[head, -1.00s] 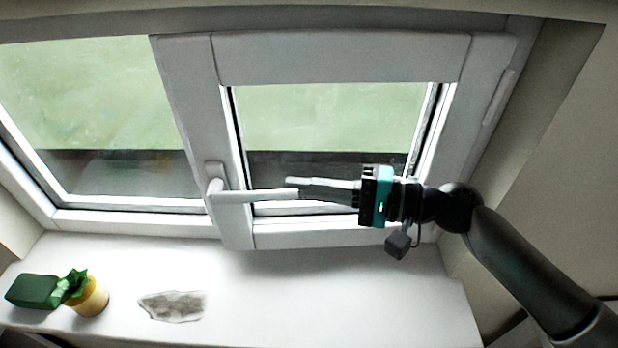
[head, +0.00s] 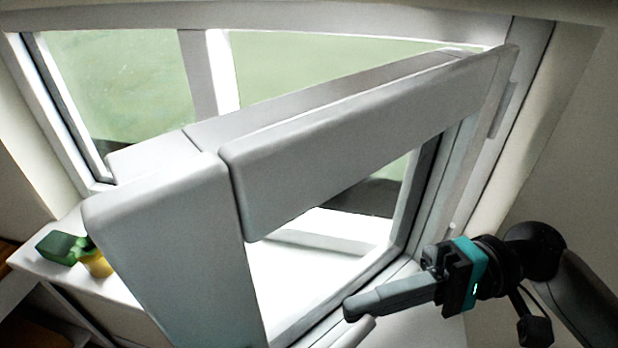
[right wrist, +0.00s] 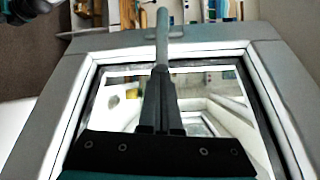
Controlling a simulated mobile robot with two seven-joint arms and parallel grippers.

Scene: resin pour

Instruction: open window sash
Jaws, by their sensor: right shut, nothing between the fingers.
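The window sash (head: 360,120) is a thick white frame with glass. It stands swung inward at a wide angle, hinged at its right side, with its free edge close to the head camera. My right gripper (head: 352,308) is shut and empty on the room side of the sash, near the handle's tip (head: 362,330). In the right wrist view the shut fingers (right wrist: 160,75) point along the white handle (right wrist: 162,35) and overlap its end; I cannot tell whether they touch.
The fixed window frame (head: 205,75) and a left pane stand behind the sash. A yellow pot (head: 98,264) and a green object (head: 60,247) sit on the left of the sill (head: 75,280), partly behind the sash. The wall is close on the right.

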